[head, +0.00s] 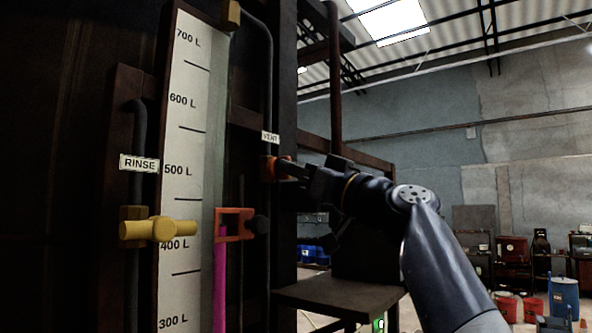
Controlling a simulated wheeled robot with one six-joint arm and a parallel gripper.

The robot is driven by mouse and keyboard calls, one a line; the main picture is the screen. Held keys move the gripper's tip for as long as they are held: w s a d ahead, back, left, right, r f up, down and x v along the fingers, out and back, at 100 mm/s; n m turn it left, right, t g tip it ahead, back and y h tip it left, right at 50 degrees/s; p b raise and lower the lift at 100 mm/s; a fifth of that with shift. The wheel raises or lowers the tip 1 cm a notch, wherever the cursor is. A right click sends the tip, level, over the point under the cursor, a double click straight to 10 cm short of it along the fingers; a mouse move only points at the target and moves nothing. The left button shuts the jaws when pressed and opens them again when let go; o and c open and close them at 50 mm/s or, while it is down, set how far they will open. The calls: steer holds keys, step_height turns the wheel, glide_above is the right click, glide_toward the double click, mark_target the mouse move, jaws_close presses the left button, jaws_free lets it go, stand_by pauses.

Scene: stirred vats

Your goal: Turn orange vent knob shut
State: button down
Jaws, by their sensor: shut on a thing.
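The orange vent knob (283,160) sits on a brass valve body (266,169) on the thin vertical pipe, just below the white VENT label (270,137). My gripper (292,168) reaches in from the right and is shut on the knob. The jaws hide part of the knob, so I cannot tell which way it is turned.
A tall level scale (190,150) stands to the left, with an orange frame marker (234,210) and a magenta column (220,280). A yellow rinse handle (158,229) is at lower left under the RINSE label (139,163). A dark ledge (335,292) lies below my arm.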

steer(key=shift+m+t, duration=0.3)
steer(key=shift+m, duration=0.3)
steer(key=m+h+p, duration=0.1)
steer(key=m+h, duration=0.2)
steer(key=m, duration=0.4)
steer(key=m+t+h+p, duration=0.1)
steer(key=m+h+p, duration=0.1)
steer(key=m, duration=0.5)
steer(key=m+h+p, duration=0.1)
steer(key=m+h, duration=0.3)
steer(key=m, duration=0.3)
steer(key=shift+s+a+r, duration=0.15)
steer(key=shift+s+r, duration=0.05)
steer(key=shift+r, duration=0.05)
steer(key=c, duration=1.4)
jaws_free()
steer(key=shift+c, duration=0.2)
